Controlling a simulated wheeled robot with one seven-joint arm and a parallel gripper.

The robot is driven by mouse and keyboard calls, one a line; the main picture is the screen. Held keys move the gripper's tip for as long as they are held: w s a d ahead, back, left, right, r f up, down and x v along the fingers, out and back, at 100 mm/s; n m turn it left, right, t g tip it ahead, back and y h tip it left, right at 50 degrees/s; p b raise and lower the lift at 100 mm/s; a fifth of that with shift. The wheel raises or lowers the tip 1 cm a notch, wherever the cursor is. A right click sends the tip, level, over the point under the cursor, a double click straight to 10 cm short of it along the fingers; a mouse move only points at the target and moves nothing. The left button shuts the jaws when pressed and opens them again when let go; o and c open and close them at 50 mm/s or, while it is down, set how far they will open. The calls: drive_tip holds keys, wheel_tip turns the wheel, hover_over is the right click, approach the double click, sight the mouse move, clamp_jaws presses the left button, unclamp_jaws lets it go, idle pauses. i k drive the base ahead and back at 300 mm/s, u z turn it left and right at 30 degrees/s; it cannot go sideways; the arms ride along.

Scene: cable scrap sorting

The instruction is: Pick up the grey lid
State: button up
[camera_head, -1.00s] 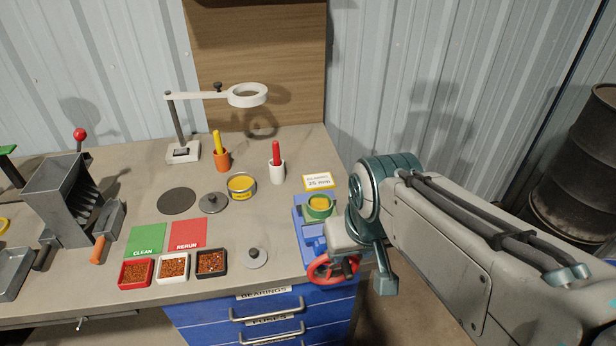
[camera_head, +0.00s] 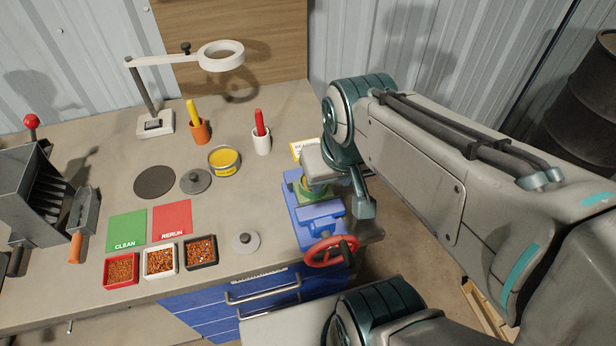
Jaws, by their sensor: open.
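Two round lids with knobs lie flat on the bench. A mid-grey lid (camera_head: 195,181) is left of the yellow-filled tin. A paler grey lid (camera_head: 245,243) is nearer the front edge, right of the small trays. My gripper (camera_head: 340,178) is over the blue vise, to the right of both lids and apart from them. It is open; its fingertips are partly hidden by the arm's own parts. A green cup (camera_head: 313,194) in the vise is partly covered by my gripper.
The blue vise (camera_head: 317,213) has a red handwheel (camera_head: 330,252). A yellow-filled tin (camera_head: 224,160), white holder (camera_head: 261,143), orange holder (camera_head: 200,131) and magnifier lamp (camera_head: 221,56) stand behind. Red (camera_head: 172,219) and green mats (camera_head: 127,230) lie left. Bare bench surrounds the paler lid.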

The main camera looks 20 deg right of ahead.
sight(245, 243)
drive_tip(key=k, duration=0.5)
drive_tip(key=z, duration=3.2)
drive_tip(key=k, duration=1.1)
drive_tip(key=u, duration=1.55)
